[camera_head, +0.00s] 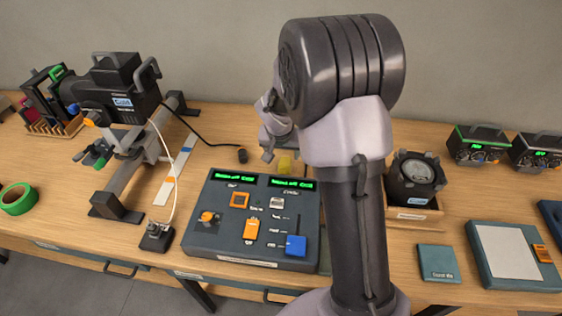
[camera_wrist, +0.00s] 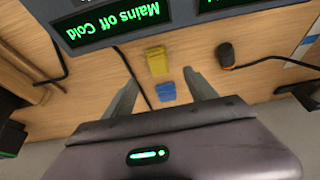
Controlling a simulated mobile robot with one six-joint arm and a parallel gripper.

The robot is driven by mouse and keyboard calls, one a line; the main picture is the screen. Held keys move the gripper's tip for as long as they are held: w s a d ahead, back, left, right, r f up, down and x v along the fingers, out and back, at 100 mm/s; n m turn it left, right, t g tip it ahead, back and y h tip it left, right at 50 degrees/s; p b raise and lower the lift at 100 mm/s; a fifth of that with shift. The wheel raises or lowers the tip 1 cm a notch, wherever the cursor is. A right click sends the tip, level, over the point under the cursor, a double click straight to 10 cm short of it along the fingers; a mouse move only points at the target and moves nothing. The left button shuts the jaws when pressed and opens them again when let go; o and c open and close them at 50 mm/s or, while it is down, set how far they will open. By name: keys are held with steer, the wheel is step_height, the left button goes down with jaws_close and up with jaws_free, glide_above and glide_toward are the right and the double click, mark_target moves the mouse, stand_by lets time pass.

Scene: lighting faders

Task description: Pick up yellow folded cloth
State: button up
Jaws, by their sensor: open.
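The yellow folded cloth (camera_wrist: 157,60) lies on the wooden table behind the fader console, just beyond and between my fingertips in the wrist view. In the head view a small part of the yellow cloth (camera_head: 285,165) shows beside my arm, which hides the rest. A small blue folded item (camera_wrist: 166,91) lies close to the yellow cloth, between my fingers in the wrist view. My gripper (camera_wrist: 162,77) is open with nothing between its fingers in its grasp. Its height above the table is hard to tell.
The fader console (camera_head: 250,222) with green displays stands in front of the cloth. A black plug (camera_wrist: 226,53) with a cable lies to one side, and a dark cable runs near the cloth. A spotlight (camera_head: 120,95) stands left; a lamp in a wooden tray (camera_head: 413,215) stands right.

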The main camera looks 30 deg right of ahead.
mark_target(285, 162)
steer(key=b+x, duration=0.2)
steer(key=x, duration=0.7)
steer(key=shift+d+f, duration=0.1)
steer(key=shift+f, duration=0.1)
steer(key=shift+s+r, duration=0.1)
steer(key=shift+r, duration=0.05)
steer(key=shift+c, duration=0.3)
jaws_close()
